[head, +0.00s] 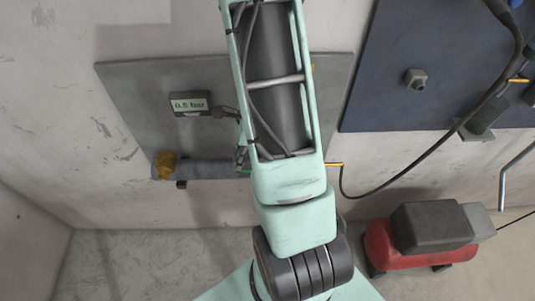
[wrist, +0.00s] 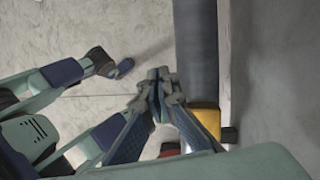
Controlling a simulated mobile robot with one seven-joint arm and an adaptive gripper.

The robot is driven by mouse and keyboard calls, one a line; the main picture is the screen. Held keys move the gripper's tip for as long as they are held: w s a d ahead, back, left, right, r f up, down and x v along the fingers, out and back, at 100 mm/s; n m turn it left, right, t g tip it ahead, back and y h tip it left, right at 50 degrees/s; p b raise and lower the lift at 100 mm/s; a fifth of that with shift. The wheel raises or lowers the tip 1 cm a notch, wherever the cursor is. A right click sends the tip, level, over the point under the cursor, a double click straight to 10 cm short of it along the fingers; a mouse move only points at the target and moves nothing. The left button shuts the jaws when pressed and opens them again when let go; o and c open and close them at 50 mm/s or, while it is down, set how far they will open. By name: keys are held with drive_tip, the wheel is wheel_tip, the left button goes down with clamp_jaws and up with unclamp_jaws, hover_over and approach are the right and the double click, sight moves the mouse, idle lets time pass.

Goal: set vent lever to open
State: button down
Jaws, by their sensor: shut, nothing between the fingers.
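No part can be clearly identified as the vent lever in either view. In the head view, a grey pipe (head: 205,168) runs along the lower edge of a grey panel (head: 140,95), with a yellow fitting (head: 163,165) at its left end. A small green part (head: 242,160) shows beside my arm, which covers the middle of the panel. A yellow fitting (wrist: 206,120) sits on this pipe, behind one finger.
A gauge reading 0.5 bar (head: 191,104) is on the grey panel. A dark blue panel (head: 380,75) with a black hose (head: 480,105) is at the right. A red and grey machine (head: 420,245) stands on the floor at lower right. The lower left floor is clear.

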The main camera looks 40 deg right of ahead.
drive_tip(key=shift+w+a+f+b, duration=0.2)
drive_tip(key=shift+a+f+b, duration=0.15)
drive_tip(key=shift+f, duration=0.35)
drive_tip(key=shift+s+d+f, duration=0.1)
idle(0.4)
drive_tip(key=shift+s+d+f+b, duration=0.15)
drive_tip(key=shift+s+d+b, duration=0.25)
drive_tip(key=shift+d, duration=0.2)
drive_tip(key=w+a+r+p, duration=0.1)
drive_tip(key=w+a+r, duration=0.1)
drive_tip(key=r, duration=0.3)
drive_tip(key=w+a+r+p, duration=0.2)
drive_tip(key=w+a+r, duration=0.1)
drive_tip(key=r, duration=0.3)
drive_tip(key=shift+w+a+p, duration=0.2)
drive_tip(key=shift+w+p, duration=0.1)
drive_tip(key=shift+w, duration=0.35)
drive_tip(key=shift+w+r, duration=0.1)
